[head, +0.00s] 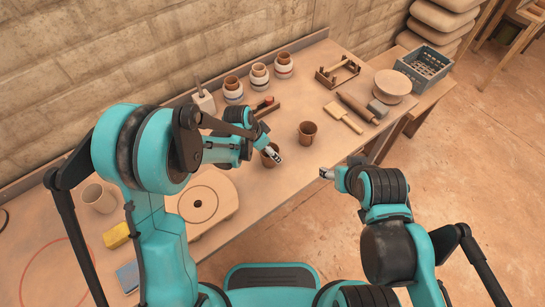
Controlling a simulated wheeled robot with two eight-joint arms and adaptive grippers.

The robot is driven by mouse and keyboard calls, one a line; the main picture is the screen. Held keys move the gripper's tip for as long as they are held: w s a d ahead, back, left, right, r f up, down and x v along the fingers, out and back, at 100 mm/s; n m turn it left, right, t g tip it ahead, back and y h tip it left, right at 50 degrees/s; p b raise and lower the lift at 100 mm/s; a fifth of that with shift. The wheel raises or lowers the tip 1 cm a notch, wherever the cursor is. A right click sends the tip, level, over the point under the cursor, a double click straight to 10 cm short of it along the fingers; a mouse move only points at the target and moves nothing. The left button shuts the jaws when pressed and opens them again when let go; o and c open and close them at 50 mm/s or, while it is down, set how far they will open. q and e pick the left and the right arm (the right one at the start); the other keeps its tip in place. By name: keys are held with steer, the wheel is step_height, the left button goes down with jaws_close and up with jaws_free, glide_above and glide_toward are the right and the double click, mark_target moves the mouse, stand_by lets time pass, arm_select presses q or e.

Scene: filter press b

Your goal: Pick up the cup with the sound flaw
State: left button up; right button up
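Two small brown cups stand upright on the workbench. One cup (307,132) stands clear near the bench's middle. The other cup (268,160) is to its left and nearer to me, partly hidden by my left gripper (275,154). The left fingertips are at this cup's rim; I cannot tell whether they touch or grip it. My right gripper (327,173) is in the air by the bench's front edge, apart from both cups, and its fingers are too small to read. No flaw can be made out on either cup.
Several banded jars (258,76) stand along the back. A wooden rack (338,72), rolling pin (356,106) and paddle (344,117) lie at the right, with a blue crate (424,65) beyond. A round plate (198,204), beige cup (98,198) and yellow sponge (117,235) are at the left.

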arm_select(q)
steer(key=b+x, duration=0.2)
steer(key=x, duration=0.4)
steer(key=shift+s+a, duration=0.1)
steer(key=shift+r, duration=0.1)
steer(key=c, duration=1.3)
